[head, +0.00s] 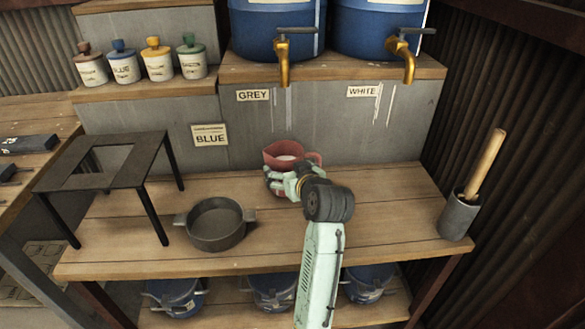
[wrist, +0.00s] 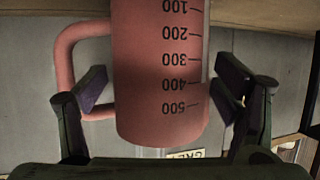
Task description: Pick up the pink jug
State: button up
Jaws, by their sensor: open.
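The pink jug (head: 284,154) stands on the wooden workbench near the grey back panel, partly hidden by my gripper in the head view. In the wrist view the jug (wrist: 160,75) appears upside down, with black volume marks on its side and its handle (wrist: 66,65) on the left. My gripper (wrist: 160,98) is open, with one finger on each side of the jug. The left finger is near the handle, overlapping its opening in the picture. The right finger is close to the jug wall; I cannot tell whether it touches.
A dark pan (head: 216,223) and a black metal stand (head: 110,165) are left of the jug. A grey holder (head: 459,216) with a wooden-handled tool is at the right. Blue barrels (head: 273,30) with brass taps are above. Bench space right of my arm is clear.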

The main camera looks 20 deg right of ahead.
jog(key=shift+x, duration=1.15)
jog(key=c, duration=1.6)
jog(key=shift+r, duration=0.2)
jog(key=shift+c, duration=0.4)
